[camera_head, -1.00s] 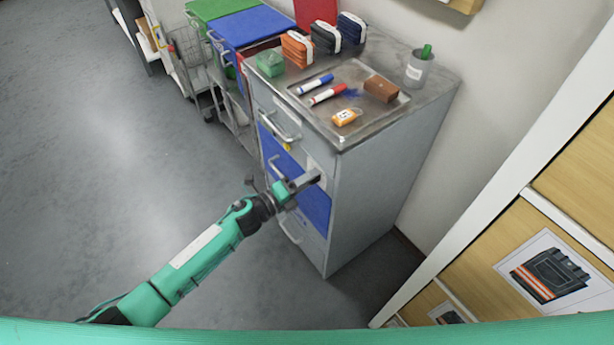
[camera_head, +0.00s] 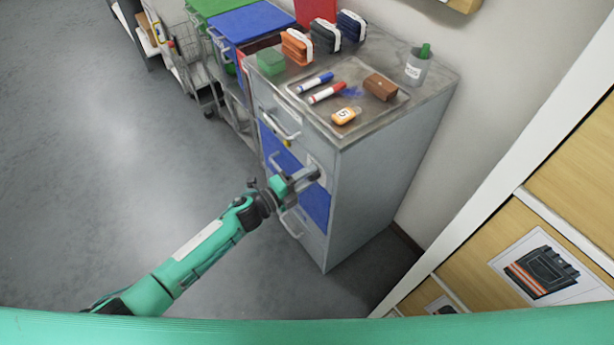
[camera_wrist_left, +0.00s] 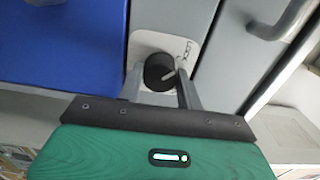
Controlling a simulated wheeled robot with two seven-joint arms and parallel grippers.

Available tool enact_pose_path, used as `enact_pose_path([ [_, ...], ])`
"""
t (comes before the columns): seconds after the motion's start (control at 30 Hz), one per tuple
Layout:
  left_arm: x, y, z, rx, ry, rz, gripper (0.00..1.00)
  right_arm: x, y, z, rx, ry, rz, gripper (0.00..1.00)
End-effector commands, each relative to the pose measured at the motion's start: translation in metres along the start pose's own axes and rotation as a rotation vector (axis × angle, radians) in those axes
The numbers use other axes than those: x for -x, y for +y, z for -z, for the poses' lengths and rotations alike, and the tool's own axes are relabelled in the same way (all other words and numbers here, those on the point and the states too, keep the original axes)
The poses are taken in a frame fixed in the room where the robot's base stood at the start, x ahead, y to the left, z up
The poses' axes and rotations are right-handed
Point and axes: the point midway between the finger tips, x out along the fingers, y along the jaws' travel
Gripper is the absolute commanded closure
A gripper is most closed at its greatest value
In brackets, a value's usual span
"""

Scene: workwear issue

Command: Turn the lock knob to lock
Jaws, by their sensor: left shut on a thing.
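The black round lock knob (camera_wrist_left: 159,72) with a pale pointer line sits on a white plate (camera_wrist_left: 150,45) on the cabinet front. The plate carries the word LOCK, seen sideways in the left wrist view. My left gripper (camera_head: 312,174) reaches the cabinet front at the blue drawer's right edge. In the left wrist view its two fingers (camera_wrist_left: 157,84) stand either side of the knob and are shut on it. The fingers and hand hide much of the knob in the head view. My right gripper is not in view.
The grey cabinet (camera_head: 380,190) has a blue drawer (camera_head: 316,205) and bar handles. Wooden shelving (camera_head: 545,205) stands at right. The floor at left is clear.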

Motion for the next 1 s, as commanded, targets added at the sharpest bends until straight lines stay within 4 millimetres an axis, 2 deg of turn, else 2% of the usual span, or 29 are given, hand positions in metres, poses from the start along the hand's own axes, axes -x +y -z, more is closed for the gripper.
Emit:
enact_pose_path([
  [0.07,0.0,0.001,-0.001,0.001,-0.002,-0.001,0.86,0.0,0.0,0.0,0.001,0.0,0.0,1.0],
  [0.1,0.0,0.001,-0.001,0.002,-0.002,-0.001,0.58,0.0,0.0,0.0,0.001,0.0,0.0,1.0],
  [0.2,0.0,0.0,-0.001,0.001,-0.002,-0.001,0.42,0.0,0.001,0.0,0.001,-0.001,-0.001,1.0],
  [0.57,0.006,0.001,0.0,0.0,-0.001,-0.001,0.42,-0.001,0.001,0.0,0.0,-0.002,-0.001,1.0],
  [0.77,0.04,0.003,-0.001,0.0,-0.002,-0.003,0.42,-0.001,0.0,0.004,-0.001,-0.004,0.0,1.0],
  [1.0,0.095,0.003,0.0,0.0,-0.001,-0.003,0.42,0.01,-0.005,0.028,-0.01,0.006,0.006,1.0],
])
